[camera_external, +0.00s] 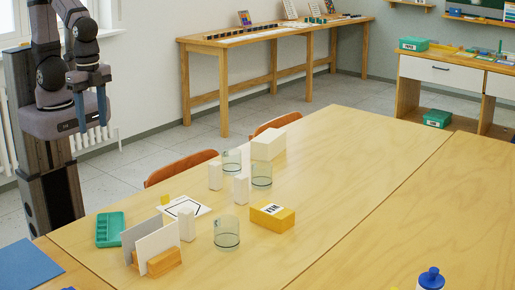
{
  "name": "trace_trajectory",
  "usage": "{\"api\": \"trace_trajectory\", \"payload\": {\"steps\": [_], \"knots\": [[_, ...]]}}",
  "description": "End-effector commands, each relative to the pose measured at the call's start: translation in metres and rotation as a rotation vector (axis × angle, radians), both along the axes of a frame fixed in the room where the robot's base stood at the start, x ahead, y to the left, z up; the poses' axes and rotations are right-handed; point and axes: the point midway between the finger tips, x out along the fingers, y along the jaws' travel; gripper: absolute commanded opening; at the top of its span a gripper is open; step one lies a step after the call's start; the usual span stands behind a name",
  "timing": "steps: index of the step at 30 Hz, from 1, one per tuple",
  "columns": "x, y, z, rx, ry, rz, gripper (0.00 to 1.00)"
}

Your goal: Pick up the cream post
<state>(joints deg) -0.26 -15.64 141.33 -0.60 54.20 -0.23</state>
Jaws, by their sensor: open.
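Several pale blocks that could be called cream stand on the wooden table. One slim upright post (215,176) is at the back left, another post (240,188) is to its right and nearer, and a third post (186,225) is by the front edge of a white card (187,203) marked with a black outline. Their exact shades are hard to tell apart. My gripper (91,108) is open and empty, with its fingers pointing down. It is high at the upper left, well away from the posts.
Clear cylinders (227,233), (261,176), (232,161) stand close to the posts. A larger cream box (268,145), a yellow labelled box (272,216), a teal tray (109,230) and a wooden holder with upright panels (163,262) surround them.

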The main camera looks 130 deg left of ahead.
Motion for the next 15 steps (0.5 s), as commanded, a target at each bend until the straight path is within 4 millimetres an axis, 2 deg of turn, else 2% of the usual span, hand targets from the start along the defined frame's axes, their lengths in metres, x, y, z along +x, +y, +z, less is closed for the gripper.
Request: {"api": "trace_trajectory", "payload": {"steps": [1, 8, 11, 15], "knots": [[-0.001, -0.002, -0.015, -0.04, 0.02, 0.083, 0.47], [0.009, -0.019, -0.041, -0.261, 0.081, 0.493, 0.47], [0.026, -0.026, -0.052, -0.401, 0.11, 0.733, 0.47], [0.067, -0.021, -0.06, -0.663, 0.146, 1.132, 0.47]]}}
